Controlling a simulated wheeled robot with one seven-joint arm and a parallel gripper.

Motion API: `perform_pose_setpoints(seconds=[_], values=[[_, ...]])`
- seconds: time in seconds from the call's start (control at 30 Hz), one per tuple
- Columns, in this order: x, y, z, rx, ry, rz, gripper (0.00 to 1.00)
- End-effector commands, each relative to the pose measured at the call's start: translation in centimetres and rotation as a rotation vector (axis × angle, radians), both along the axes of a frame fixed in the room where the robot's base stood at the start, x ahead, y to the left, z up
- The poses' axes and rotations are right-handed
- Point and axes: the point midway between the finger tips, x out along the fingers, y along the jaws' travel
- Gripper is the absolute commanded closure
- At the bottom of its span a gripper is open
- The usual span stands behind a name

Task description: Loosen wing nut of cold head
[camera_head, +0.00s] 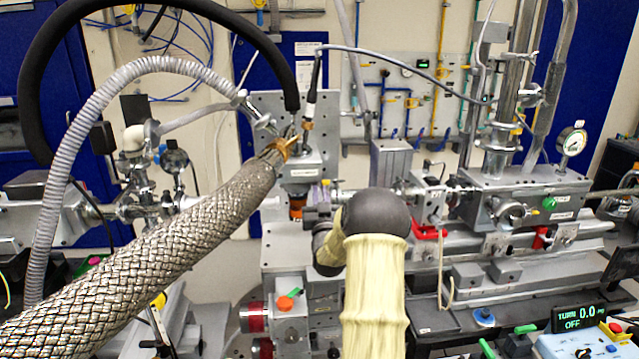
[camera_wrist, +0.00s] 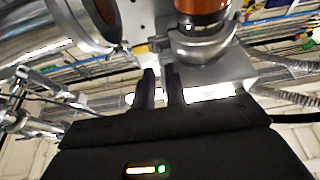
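The cold head (camera_head: 300,168) stands upright on the bench in the middle of the head view, with an orange-brown band below its grey body. In the wrist view its copper-coloured cylinder (camera_wrist: 203,8) and a silver round clamp or flange (camera_wrist: 205,46) are at the top. I cannot make out the wing nut clearly in either view. My gripper (camera_wrist: 161,75) has two dark fingers with a narrow gap between them, and nothing shows held in it. Its tips are just left of and below the clamp in the picture. In the head view my arm largely hides the gripper.
A thick braided hose (camera_head: 150,265) crosses the left foreground up to the cold head. A black hose (camera_head: 28,95) and a grey corrugated hose (camera_head: 75,150) arch at the left. Steel beamline parts (camera_head: 530,190) stand at the right. A display (camera_head: 580,317) reads "TURN 0.0" and "OFF".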

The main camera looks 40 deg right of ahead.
Motion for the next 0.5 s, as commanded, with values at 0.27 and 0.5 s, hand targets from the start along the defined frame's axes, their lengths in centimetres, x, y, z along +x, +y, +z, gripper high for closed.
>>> perform_pose_setpoints(seconds=[0.27, 0.5], values=[[1.9, -1.1, 1.0, 0.001, 0.0, 0.0, 0.87], [2.0, -1.2, 0.9, 0.001, 0.0, 0.0, 0.87]])
